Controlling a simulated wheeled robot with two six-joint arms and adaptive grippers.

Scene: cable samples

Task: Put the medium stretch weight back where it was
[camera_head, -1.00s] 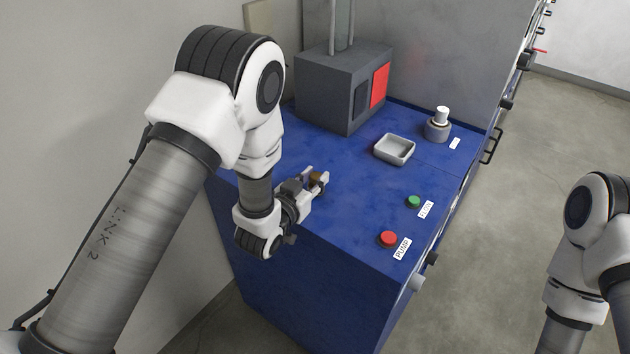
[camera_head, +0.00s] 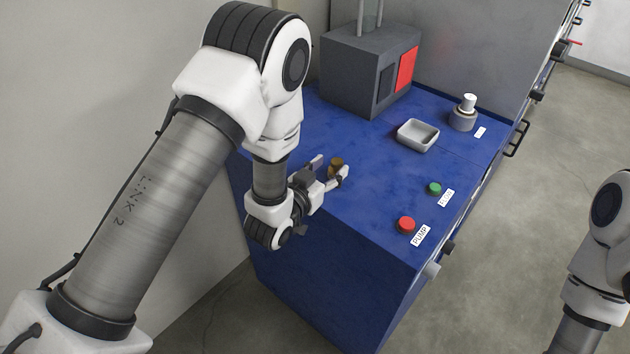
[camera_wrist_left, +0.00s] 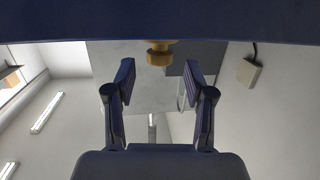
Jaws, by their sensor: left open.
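A small brass weight (camera_head: 336,166), which looks like the stretch weight, stands on the left part of the blue bench top (camera_head: 375,165). It also shows at the top middle of the left wrist view (camera_wrist_left: 158,55), where the picture is upside down. My left gripper (camera_head: 332,165) is open, with its fingertips on either side of the weight and gaps beside it. In the wrist view the open fingers (camera_wrist_left: 160,75) are empty, and the weight is near or just beyond their tips. I cannot tell its size mark. My right gripper is out of view.
A dark grey machine (camera_head: 362,75) with a red panel stands at the back. A grey tray (camera_head: 418,135) and a grey cylinder with a white top (camera_head: 463,118) are to the right. Green (camera_head: 434,188) and red (camera_head: 406,225) buttons sit near the front edge. A wall is on the left.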

